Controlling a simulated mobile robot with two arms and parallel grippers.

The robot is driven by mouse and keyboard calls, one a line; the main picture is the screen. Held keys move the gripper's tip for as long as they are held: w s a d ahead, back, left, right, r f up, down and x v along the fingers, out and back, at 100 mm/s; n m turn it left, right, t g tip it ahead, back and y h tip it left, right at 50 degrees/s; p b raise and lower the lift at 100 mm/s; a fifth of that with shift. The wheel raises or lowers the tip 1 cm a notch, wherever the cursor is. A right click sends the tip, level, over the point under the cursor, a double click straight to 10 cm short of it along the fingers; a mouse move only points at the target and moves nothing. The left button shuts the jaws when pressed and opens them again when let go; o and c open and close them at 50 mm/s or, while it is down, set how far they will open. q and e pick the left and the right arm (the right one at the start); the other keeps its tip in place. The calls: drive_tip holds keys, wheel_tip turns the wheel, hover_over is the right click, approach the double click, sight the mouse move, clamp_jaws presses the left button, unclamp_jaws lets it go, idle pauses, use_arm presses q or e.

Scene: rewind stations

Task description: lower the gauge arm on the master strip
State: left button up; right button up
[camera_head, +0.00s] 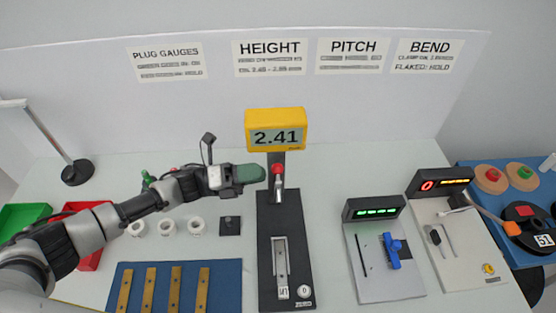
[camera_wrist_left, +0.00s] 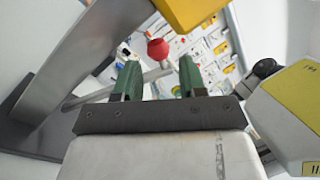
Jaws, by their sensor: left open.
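The height gauge has a yellow display (camera_head: 275,130) reading 2.41 above a black base (camera_head: 265,230). Its arm ends in a red knob (camera_head: 277,169) above a metallic spindle (camera_head: 277,188). A brass-coloured strip (camera_head: 281,262) lies in the slot of the base, below the spindle. My left gripper (camera_head: 262,173) is beside the red knob, on its left. In the left wrist view the red knob (camera_wrist_left: 157,49) shows beyond and between the two green fingertips of the open gripper (camera_wrist_left: 158,78). I cannot tell whether they touch it. My right gripper is not in view.
Several brass strips lie on a blue mat (camera_head: 232,290) at front left, near white rings (camera_head: 167,226). Red (camera_head: 92,256) and green (camera_head: 12,220) trays stand at left. The pitch station (camera_head: 385,280) and bend station (camera_head: 485,265) stand at right.

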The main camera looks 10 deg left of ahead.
sight(278, 169)
use_arm(q)
drive_tip(key=p+x, duration=0.1)
drive_tip(key=x, duration=0.4)
drive_tip(key=shift+w+p, duration=0.15)
drive_tip(key=shift+p, duration=0.2)
drive_tip(key=shift+d, duration=0.3)
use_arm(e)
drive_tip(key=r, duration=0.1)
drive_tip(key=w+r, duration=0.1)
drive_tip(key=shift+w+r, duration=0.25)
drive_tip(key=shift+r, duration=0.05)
use_arm(q)
clamp_jaws()
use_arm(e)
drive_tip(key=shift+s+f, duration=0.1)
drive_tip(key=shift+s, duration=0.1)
